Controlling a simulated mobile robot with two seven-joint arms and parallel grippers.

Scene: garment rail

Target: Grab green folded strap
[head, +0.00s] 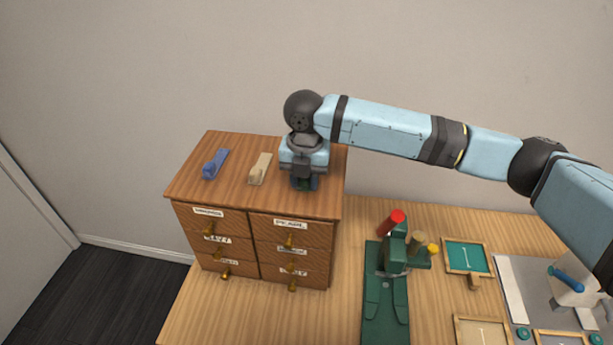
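My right arm reaches in from the right, and my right gripper (303,184) points down over the right part of the wooden drawer cabinet's top. A small dark green piece (314,183) shows beside the fingertips; it looks like the green folded strap, mostly hidden by the gripper. I cannot tell whether the fingers are open or shut on it. A blue folded strap (215,164) and a beige folded strap (260,168) lie to the left on the same top, apart from the gripper. My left gripper is not in view.
The drawer cabinet (245,222) has labelled drawers with brass knobs and stands on a wooden table (325,315). A green press with a red handle (386,290) stands to its right. Small framed trays (448,256) and a grey mat (520,275) lie further right.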

